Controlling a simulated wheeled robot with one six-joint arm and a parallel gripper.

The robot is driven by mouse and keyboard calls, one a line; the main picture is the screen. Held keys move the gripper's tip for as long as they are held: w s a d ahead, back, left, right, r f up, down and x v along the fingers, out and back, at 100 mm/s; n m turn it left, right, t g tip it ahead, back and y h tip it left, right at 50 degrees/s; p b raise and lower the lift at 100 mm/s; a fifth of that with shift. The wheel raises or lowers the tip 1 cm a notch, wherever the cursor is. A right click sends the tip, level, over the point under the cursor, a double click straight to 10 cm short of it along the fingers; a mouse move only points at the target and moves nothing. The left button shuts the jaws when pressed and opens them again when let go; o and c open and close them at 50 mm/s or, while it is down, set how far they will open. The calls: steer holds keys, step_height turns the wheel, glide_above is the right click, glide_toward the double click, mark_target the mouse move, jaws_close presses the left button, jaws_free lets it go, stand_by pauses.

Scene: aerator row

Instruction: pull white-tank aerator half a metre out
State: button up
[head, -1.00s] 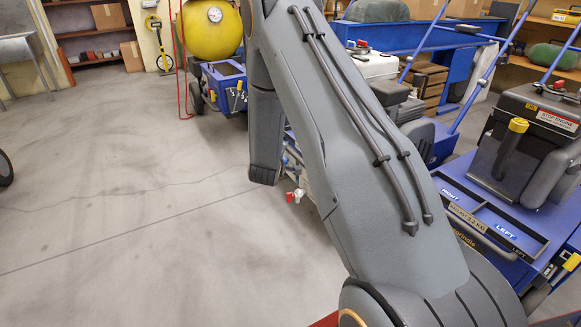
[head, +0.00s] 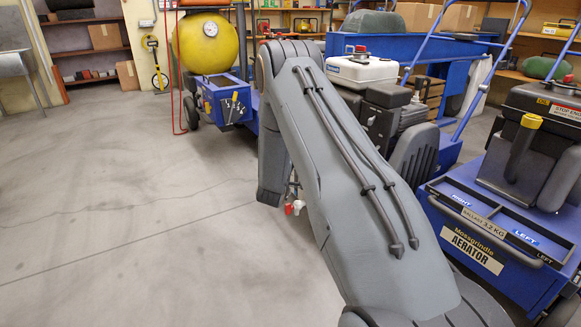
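The white-tank aerator stands behind my arm in the head view, with its white tank (head: 362,71), dark engine block and blue handle bars showing. My arm covers its front and lower left part. My gripper is hidden behind my own arm, so I cannot see its fingers or whether it touches the aerator. A small red and white piece (head: 295,207) shows beside the arm's lower end; I cannot tell what it belongs to.
A second blue aerator (head: 480,245) labelled "Mossgrindle AERATOR" stands close at the right. A blue machine with a yellow tank (head: 207,42) stands at the back left of the white tank. Shelves (head: 88,50) line the far wall. The grey floor (head: 120,220) at the left is clear.

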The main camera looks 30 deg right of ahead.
steer(key=shift+w+d, duration=0.3)
steer(key=shift+w, duration=0.05)
steer(key=shift+c, duration=0.2)
jaws_close()
